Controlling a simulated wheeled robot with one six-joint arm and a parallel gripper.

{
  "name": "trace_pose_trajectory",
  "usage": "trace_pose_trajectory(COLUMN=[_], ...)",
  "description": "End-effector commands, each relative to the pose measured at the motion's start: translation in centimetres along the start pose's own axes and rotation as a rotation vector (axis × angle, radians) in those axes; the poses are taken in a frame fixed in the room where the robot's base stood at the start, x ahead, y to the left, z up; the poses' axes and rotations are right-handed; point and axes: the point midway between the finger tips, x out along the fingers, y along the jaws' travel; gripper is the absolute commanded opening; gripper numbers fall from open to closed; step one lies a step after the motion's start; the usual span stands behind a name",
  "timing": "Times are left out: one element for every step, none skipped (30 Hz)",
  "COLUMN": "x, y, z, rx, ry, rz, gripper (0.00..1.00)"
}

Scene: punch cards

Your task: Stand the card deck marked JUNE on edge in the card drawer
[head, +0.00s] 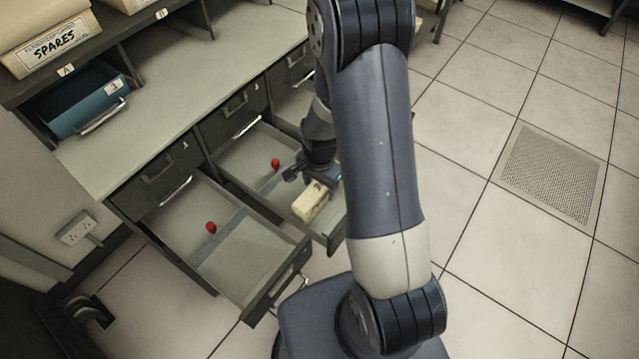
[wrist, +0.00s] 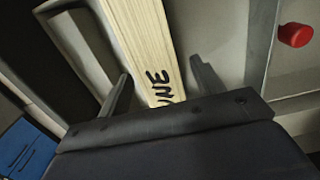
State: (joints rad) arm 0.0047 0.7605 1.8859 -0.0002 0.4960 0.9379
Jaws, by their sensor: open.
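The card deck (head: 311,203) is a cream block in the front part of the right-hand open card drawer (head: 333,238). In the wrist view the deck (wrist: 143,40) shows a pale, finely lined face with dark letters, of which "UNE" can be read. My gripper (head: 318,178) is at the deck's far end in the head view. In the wrist view its fingers (wrist: 160,72) are apart, one on each side of the deck, with gaps showing. The deck's underside and its contact with the drawer floor are hidden.
A red knob (head: 275,163) stands in the same drawer and shows in the wrist view (wrist: 295,35). A second open drawer (head: 250,260) on the left holds another red knob (head: 211,227). A blue bin (head: 85,100) and a SPARES box (head: 50,45) are at upper left.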

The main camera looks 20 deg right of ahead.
Motion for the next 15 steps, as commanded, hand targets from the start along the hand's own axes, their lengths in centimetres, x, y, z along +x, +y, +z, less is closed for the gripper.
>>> trace_pose_trajectory(x=[-0.1, -0.2, -0.4, -0.7, -1.0, -1.5, -1.9, -2.4, -3.1, -3.6, -4.2, -5.0, -5.5, -6.0, -6.8], y=[0.0, 0.0, 0.0, 0.0, -0.1, -0.1, -0.1, -0.1, -0.1, -0.1, -0.1, -0.1, -0.1, -0.1, -0.1], z=[0.0, 0.0, 0.0, 0.0, 0.0, -0.1, -0.1, -0.1, -0.1, -0.1, -0.1, -0.1, -0.1, -0.1, -0.1], rx=[0.0, 0.0, 0.0, 0.0, 0.0, 0.0, 0.0, 0.0, 0.0, 0.0, 0.0, 0.0, 0.0, 0.0, 0.0], ry=[0.0, 0.0, 0.001, 0.001, 0.001, 0.002, 0.003, 0.003, 0.003, 0.004, 0.004, 0.004, 0.004, 0.004, 0.004], rz=[0.0, -0.001, -0.001, -0.001, -0.002, -0.003, -0.004, -0.004, -0.005, -0.005, -0.005, -0.005, -0.005, -0.005, -0.005], gripper=[0.63, 0.63, 0.63, 0.63, 0.63, 0.63, 0.63, 0.63, 0.63, 0.63, 0.63, 0.63, 0.63, 0.63, 0.63])
